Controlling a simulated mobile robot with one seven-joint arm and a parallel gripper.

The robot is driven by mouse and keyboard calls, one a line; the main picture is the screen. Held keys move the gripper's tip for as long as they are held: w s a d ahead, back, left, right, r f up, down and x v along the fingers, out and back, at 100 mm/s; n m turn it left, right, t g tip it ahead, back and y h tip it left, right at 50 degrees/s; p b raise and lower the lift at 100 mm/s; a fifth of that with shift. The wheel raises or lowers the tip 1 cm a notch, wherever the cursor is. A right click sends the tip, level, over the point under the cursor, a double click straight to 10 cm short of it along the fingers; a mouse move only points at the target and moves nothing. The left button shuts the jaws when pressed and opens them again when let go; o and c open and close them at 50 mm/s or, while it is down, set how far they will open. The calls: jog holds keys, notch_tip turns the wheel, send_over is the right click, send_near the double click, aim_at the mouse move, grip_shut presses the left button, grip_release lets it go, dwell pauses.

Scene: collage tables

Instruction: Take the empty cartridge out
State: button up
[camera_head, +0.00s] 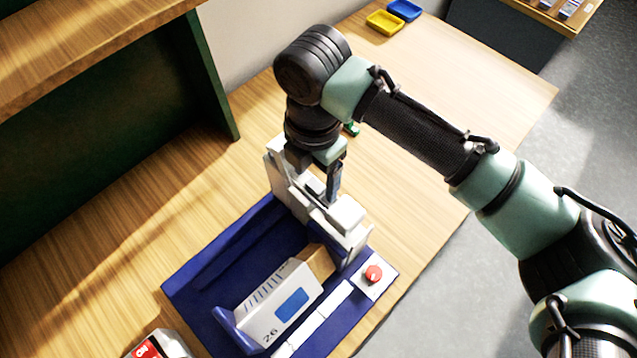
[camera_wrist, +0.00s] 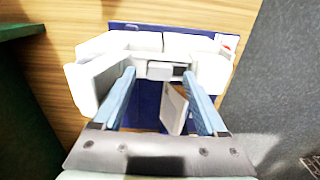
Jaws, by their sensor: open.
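A white upright frame (camera_head: 350,213) stands at the back end of a dark blue base (camera_head: 190,280). My gripper (camera_head: 332,195) points down at this frame. In the wrist view my gripper (camera_wrist: 159,72) is open, with a pale blue finger on each side. The white frame (camera_wrist: 95,85) surrounds the fingertips there, and a small grey-fronted block (camera_wrist: 165,70) lies between them. A thin white panel (camera_wrist: 174,107) shows below, near the right finger. I cannot tell which part is the empty cartridge. Contact with the fingers is unclear.
A white box marked 26 (camera_head: 283,300) with a blue label lies on the base. A red button (camera_head: 373,273) is at its right corner. Yellow (camera_head: 384,22) and blue (camera_head: 404,10) trays sit far back. A dark green shelf panel (camera_head: 215,85) rises left; table right is clear.

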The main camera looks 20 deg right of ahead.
jog(key=shift+f, duration=0.65)
grip_shut()
